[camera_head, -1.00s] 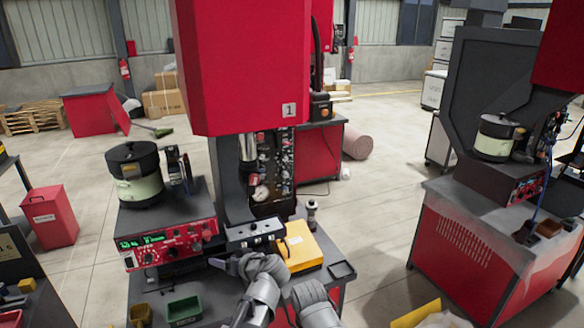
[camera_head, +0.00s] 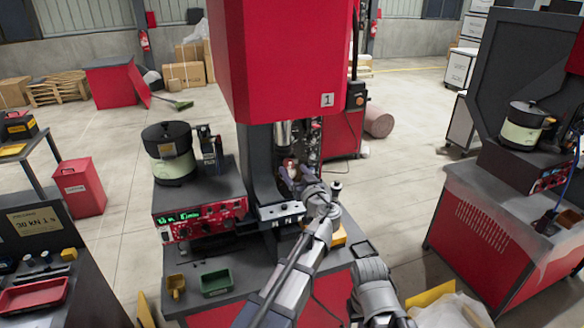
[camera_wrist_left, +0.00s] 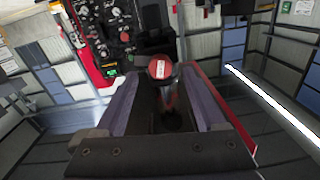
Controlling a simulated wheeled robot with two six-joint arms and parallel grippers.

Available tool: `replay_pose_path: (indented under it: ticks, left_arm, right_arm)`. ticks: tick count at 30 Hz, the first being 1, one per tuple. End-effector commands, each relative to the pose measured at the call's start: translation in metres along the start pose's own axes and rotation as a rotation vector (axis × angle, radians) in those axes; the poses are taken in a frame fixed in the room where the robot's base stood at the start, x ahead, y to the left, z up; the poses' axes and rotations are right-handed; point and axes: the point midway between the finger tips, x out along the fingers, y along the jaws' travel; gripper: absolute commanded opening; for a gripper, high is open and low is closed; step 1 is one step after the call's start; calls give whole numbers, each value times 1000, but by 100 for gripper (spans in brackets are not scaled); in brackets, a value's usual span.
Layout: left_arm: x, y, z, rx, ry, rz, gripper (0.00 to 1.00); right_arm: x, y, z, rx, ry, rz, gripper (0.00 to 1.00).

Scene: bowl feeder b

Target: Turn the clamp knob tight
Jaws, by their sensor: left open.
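A small round knob with a red cap and a pale label (camera_wrist_left: 159,69) shows in the left wrist view, just past and between the fingertips. It tops a dark stem that runs down between the fingers. My left gripper (camera_wrist_left: 160,92) is open, with one dark finger on each side of it. I cannot tell whether either finger touches it. In the head view my left gripper (camera_head: 290,178) is at the press column, beside a small red part (camera_head: 289,163), and my arm hides much of that spot.
The red press head (camera_head: 290,60) hangs above my left gripper. A bowl feeder (camera_head: 170,153) stands left on a red control box (camera_head: 200,220). A green bin (camera_head: 216,284) lies on the bench. A yellow block (camera_head: 340,237) is partly behind my arm.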

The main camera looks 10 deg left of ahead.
Motion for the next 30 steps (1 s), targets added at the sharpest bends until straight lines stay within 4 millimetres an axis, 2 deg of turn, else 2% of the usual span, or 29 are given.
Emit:
replay_pose_path:
  ticks: [3, 7, 18, 30]
  left_arm:
    - [18, 1, 0, 0, 0, -1, 72]
    - [28, 0, 0, 0, -1, -1, 72]
    - [31, 0, 0, 0, -1, 0, 72]
    - [31, 0, 0, 0, -1, 0, 27]
  right_arm:
    - [0, 0, 0, 0, 0, 0, 0]
    - [0, 0, 0, 0, 0, 0, 0]
    - [0, 0, 0, 0, 0, 0, 0]
    - [0, 0, 0, 0, 0, 0, 0]
